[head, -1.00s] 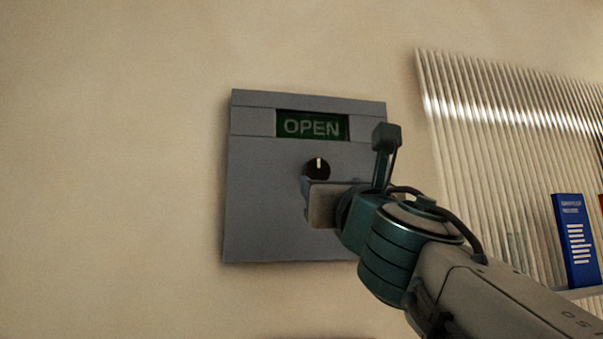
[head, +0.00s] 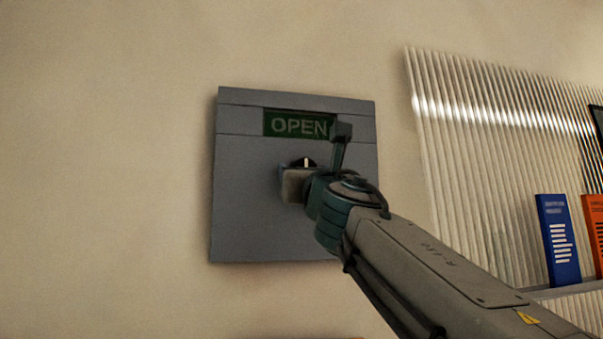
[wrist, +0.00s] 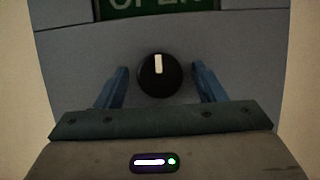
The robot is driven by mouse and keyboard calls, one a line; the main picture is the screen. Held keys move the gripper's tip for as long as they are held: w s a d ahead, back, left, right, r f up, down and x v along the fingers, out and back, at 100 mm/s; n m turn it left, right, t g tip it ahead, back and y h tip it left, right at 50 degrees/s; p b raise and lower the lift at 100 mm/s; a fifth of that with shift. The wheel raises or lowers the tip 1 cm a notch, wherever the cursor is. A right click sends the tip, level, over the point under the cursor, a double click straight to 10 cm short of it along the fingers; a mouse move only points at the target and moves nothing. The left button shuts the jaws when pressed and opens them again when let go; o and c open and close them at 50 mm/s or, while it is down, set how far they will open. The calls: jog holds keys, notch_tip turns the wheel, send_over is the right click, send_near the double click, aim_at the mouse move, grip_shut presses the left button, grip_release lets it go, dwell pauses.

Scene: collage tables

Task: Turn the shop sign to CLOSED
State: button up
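The shop sign is a grey panel (head: 245,215) on the wall, and its green window (head: 298,123) reads OPEN in the head view. A round black knob (wrist: 159,75) with a white mark pointing up sits below the window. In the head view only the top of the knob (head: 303,162) shows above my gripper. My gripper (wrist: 160,84) is open, its blue fingers on either side of the knob in the wrist view, with a gap on each side. The wrist view cuts off the upper part of the green window (wrist: 157,5).
A ribbed translucent panel (head: 480,150) covers the wall to the right. A blue book (head: 558,240) and an orange book (head: 595,225) stand on a shelf (head: 565,290) at the lower right. The wall left of the sign is bare.

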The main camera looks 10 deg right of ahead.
jog(key=c, duration=0.8)
jog(key=shift+m, duration=0.3)
jog(key=shift+a+r+m+g+h+p, duration=0.1)
jog(key=shift+m+g+h+p, duration=0.7)
jog(key=shift+m, duration=2.8)
jog(key=shift+a+r+m+g+h+p, duration=0.2)
jog(key=shift+m+g+h, duration=1.05)
jog(key=shift+m, duration=2.35)
jog(key=shift+m+g+h+p, duration=0.65)
jog(key=shift+m+h, duration=0.7)
jog(key=shift+m, duration=2.25)
jog(key=shift+f, duration=0.1)
